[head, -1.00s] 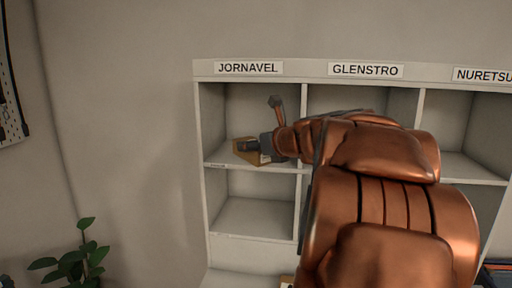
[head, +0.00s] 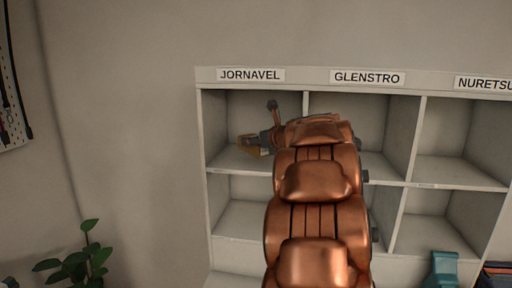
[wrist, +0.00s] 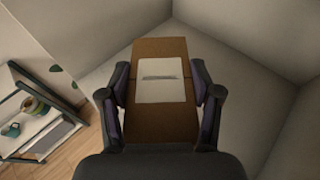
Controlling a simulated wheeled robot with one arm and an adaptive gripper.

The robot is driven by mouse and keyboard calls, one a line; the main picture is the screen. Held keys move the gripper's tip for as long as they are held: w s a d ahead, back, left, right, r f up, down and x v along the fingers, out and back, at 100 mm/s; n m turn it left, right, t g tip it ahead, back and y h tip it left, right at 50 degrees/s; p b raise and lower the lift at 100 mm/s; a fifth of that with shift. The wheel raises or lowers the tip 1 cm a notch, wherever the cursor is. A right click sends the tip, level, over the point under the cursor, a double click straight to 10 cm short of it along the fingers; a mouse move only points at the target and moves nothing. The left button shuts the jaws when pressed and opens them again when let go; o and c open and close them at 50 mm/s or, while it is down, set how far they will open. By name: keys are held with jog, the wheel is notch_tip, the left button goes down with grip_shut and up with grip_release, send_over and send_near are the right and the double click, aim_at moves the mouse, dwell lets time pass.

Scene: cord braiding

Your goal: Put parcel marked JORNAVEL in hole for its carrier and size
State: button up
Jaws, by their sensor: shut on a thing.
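A brown cardboard parcel (wrist: 160,115) with a white label (wrist: 160,80) sits between the two dark fingers of my gripper (wrist: 160,100) in the wrist view. The label's print is too small to read. In the head view my gripper (head: 252,140) is at the upper hole under the JORNAVEL sign (head: 250,75), with the parcel (head: 262,152) partly hidden behind it. The parcel is within that hole's outline, above its shelf floor (head: 235,162). I cannot tell whether it touches the floor. A lower JORNAVEL hole (head: 240,218) looks empty.
The GLENSTRO (head: 367,77) and NURETSU columns stand to the right; my arm covers much of the GLENSTRO holes. A teal object (head: 443,270) is at lower right. A plant (head: 85,258) stands at lower left. The wrist view shows a cart (wrist: 40,125) on the left.

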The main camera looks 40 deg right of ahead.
aim_at(257, 151)
jog(key=shift+w+d, duration=0.6)
jog(key=shift+w+d+f, duration=0.1)
jog(key=shift+f, duration=1.75)
jog(key=shift+f, duration=0.15)
jog(key=o, duration=1.3)
jog(key=shift+c, duration=0.2)
jog(key=shift+s+r, duration=0.2)
jog(key=shift+b+v, duration=0.5)
jog(key=shift+v, duration=3.1)
